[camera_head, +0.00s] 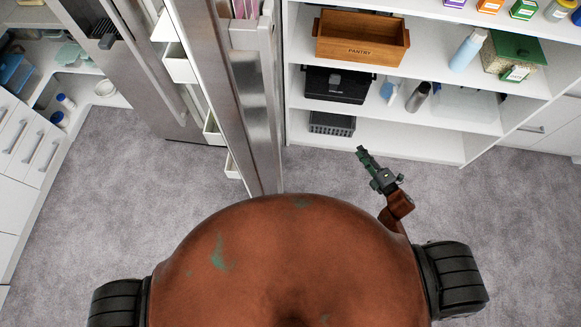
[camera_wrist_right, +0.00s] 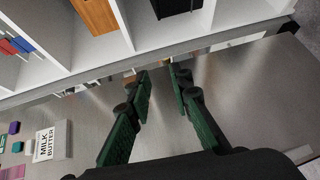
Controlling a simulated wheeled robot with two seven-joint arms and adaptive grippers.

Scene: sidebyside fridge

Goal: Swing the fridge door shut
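The fridge door (camera_head: 232,100) stands open in the head view, seen nearly edge-on and reaching towards me. White bins (camera_head: 180,65) line its left, inner side. Its steel outer face (camera_wrist_right: 230,90) fills much of the right wrist view, with a milk and butter note (camera_wrist_right: 48,143) and magnets on it. My right gripper (camera_head: 366,160) is to the right of the door in the head view. In the right wrist view the gripper (camera_wrist_right: 160,74) is open and empty, its green fingers apart over the steel face; I cannot tell whether they touch it. My left gripper is not in view.
Another steel door (camera_head: 125,60) with a dark recess stands left of it. White shelves (camera_head: 450,115) with a wooden pantry crate (camera_head: 360,38) and jars stand at the right. White drawers (camera_head: 28,145) are at the far left. Grey carpet (camera_head: 320,175) is clear between.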

